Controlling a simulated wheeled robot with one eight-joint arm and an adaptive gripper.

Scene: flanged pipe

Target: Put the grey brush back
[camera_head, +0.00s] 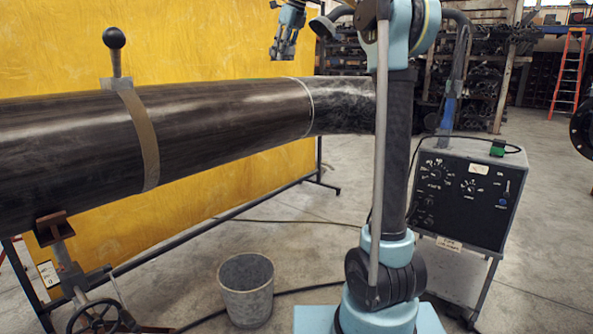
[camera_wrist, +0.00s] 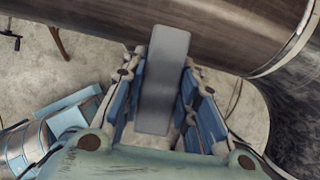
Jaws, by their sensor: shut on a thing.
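The grey brush, a flat grey block (camera_wrist: 164,80), stands between the blue-padded fingers of my gripper (camera_wrist: 165,105) in the wrist view. My gripper is shut on it, with the pads on either side. In the head view my gripper (camera_head: 285,45) hangs at the top, pointing down, in front of the yellow curtain and above the line of the pipe's upper edge. The brush is hard to make out there among the fingers. The dark pipe (camera_head: 225,118) runs across the view; in the wrist view the pipe (camera_wrist: 225,30) lies beyond the brush.
A grey bucket (camera_head: 246,290) stands on the floor below the pipe. A control box (camera_head: 463,195) on a wheeled stand is at the right, with a cable. A ball-topped handle (camera_head: 115,60) rises from the taped pipe section. A pipe stand (camera_head: 65,255) is at lower left.

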